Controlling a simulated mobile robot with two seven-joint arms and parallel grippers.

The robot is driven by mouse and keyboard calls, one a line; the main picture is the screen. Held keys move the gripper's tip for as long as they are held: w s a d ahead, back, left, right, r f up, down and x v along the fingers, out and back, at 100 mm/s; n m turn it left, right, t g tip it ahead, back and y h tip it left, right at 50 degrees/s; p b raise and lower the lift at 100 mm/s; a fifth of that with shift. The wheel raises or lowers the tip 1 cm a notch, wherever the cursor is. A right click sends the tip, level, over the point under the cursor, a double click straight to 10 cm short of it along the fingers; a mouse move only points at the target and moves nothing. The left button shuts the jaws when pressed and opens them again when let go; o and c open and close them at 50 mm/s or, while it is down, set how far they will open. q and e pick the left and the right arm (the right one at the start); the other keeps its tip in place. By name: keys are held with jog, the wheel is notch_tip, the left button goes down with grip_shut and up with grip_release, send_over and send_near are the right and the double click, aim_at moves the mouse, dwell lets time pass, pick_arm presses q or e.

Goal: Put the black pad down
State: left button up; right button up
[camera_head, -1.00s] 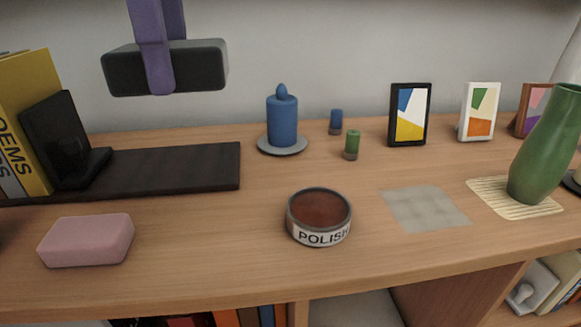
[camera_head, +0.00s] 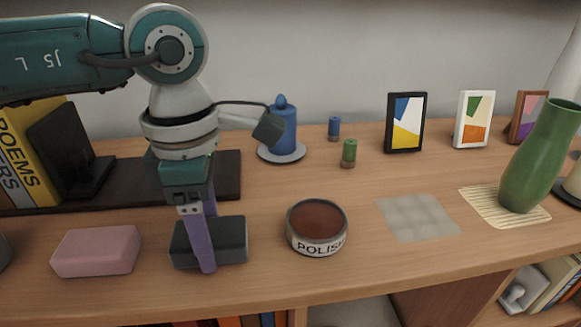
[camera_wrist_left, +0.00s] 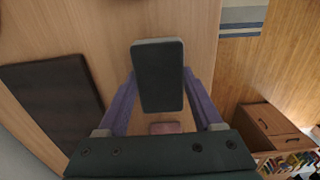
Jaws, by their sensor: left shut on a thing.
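The black pad (camera_head: 232,240) is a dark block with a grey edge. My left gripper (camera_head: 207,245) points down and is shut on it, with a purple finger across the pad's near side; the far finger is mostly hidden. The pad is low over the wooden shelf top, between the pink block and the polish tin; I cannot tell whether it touches the wood. In the left wrist view the pad (camera_wrist_left: 159,76) lies between the two purple fingers of my left gripper (camera_wrist_left: 160,85). My right gripper is not in view.
The pink block (camera_head: 97,250) is close on the left, the open polish tin (camera_head: 318,243) on the right. Behind are a dark board (camera_head: 228,172), a blue candle (camera_head: 283,133) and small spools. A grey cloth patch (camera_head: 418,218) and green vase (camera_head: 540,160) stand right. The front edge is near.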

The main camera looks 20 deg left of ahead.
pick_arm(q)
jog(key=shift+f, duration=0.1)
jog(key=shift+f, duration=0.15)
jog(key=o, duration=1.2)
jog(key=shift+r, duration=0.25)
notch_tip(320, 180, up, 12)
jog(key=b, duration=0.3)
jog(key=shift+b, duration=0.4)
